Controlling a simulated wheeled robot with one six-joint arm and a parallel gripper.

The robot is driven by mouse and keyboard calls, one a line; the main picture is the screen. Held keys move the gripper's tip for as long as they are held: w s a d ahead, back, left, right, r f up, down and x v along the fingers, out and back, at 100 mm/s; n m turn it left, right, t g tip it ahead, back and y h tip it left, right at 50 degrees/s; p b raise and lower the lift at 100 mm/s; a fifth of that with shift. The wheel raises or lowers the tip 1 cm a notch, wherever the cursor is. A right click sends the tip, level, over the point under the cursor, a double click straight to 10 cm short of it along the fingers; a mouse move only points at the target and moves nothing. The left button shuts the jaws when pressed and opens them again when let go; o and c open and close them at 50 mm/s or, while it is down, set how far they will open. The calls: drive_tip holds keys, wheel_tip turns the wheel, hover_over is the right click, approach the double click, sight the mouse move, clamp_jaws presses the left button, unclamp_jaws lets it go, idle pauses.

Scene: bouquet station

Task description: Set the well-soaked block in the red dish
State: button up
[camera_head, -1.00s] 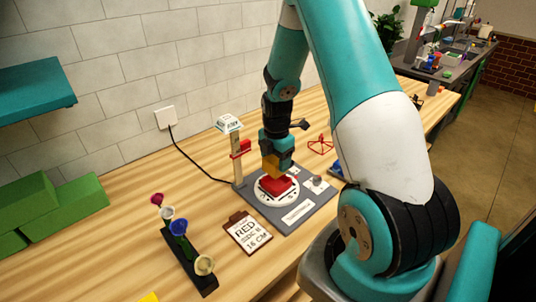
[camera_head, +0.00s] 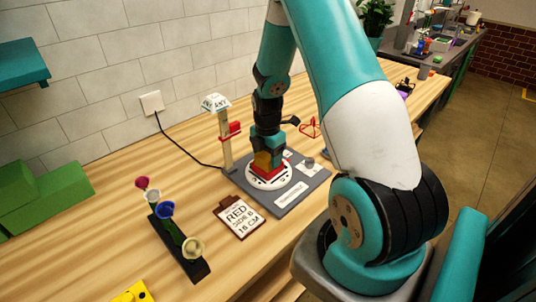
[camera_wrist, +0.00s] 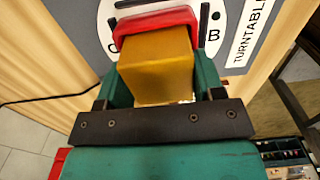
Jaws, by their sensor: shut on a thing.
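My gripper (camera_head: 267,154) is shut on a mustard-yellow block (camera_head: 263,161), with a green finger on either side of it in the wrist view. The block (camera_wrist: 155,66) hangs directly over the red dish (camera_wrist: 155,21), its far end at or just inside the dish. I cannot tell whether it touches the dish floor. The red dish also shows in the head view (camera_head: 271,173), sitting on the white round turntable (camera_head: 271,184). The dish's inside is mostly hidden by the block and gripper.
The turntable's grey base (camera_head: 312,192) carries a post with a red clamp (camera_head: 232,130). A clipboard reading RED, SIDE B, 16 CM (camera_head: 239,217) lies in front. A dark rack of flowers (camera_head: 180,242) stands at left, green blocks (camera_head: 45,200) beyond it. A red wire frame (camera_head: 310,128) stands behind.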

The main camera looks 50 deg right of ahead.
idle(0.7)
drive_tip(key=o, duration=1.2)
drive_tip(key=shift+o, duration=0.2)
drive_tip(key=shift+r+p, duration=2.75)
drive_tip(key=shift+r, duration=0.75)
